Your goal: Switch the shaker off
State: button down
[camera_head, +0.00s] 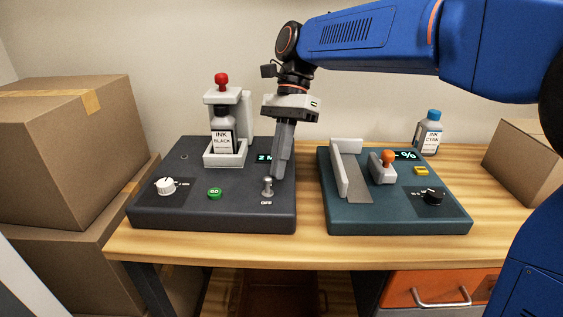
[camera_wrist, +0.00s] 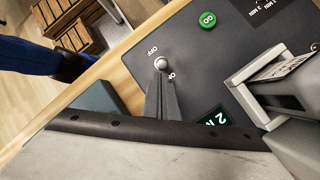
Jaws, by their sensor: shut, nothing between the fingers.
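The shaker (camera_head: 150,215) is the dark grey box at the left of the table. It holds a bottle labelled INK BLACK (camera_head: 222,135) in a light grey holder. Its silver toggle switch (camera_head: 268,187) stands at the front right, with OFF printed in front of it. My gripper (camera_head: 278,174) is shut and empty, pointing down just behind the toggle. In the wrist view its fingertips (camera_wrist: 161,78) are right beside the toggle; contact is unclear.
The shaker also has a white dial (camera_head: 166,186), a green GO button (camera_head: 215,193) and a display partly hidden by my gripper. A teal device (camera_head: 390,212) stands to the right, across a gap. A cyan ink bottle (camera_head: 429,135) stands behind it. Cardboard boxes (camera_head: 65,135) flank the table.

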jog(key=shift+s+r+t, duration=0.3)
jog(key=shift+s+t, duration=0.15)
jog(key=shift+t, duration=0.45)
jog(key=shift+s+r+t, duration=0.1)
jog(key=shift+s+t, duration=0.1)
jog(key=shift+t, duration=0.1)
jog(key=t, duration=0.1)
jog(key=s+t, duration=0.1)
jog(key=t, duration=0.1)
jog(key=shift+s+d+r, duration=0.1)
jog(key=shift+s+r, duration=0.15)
jog(key=shift+w, duration=0.1)
jog(key=shift+r, duration=0.1)
jog(key=shift+r, duration=0.7)
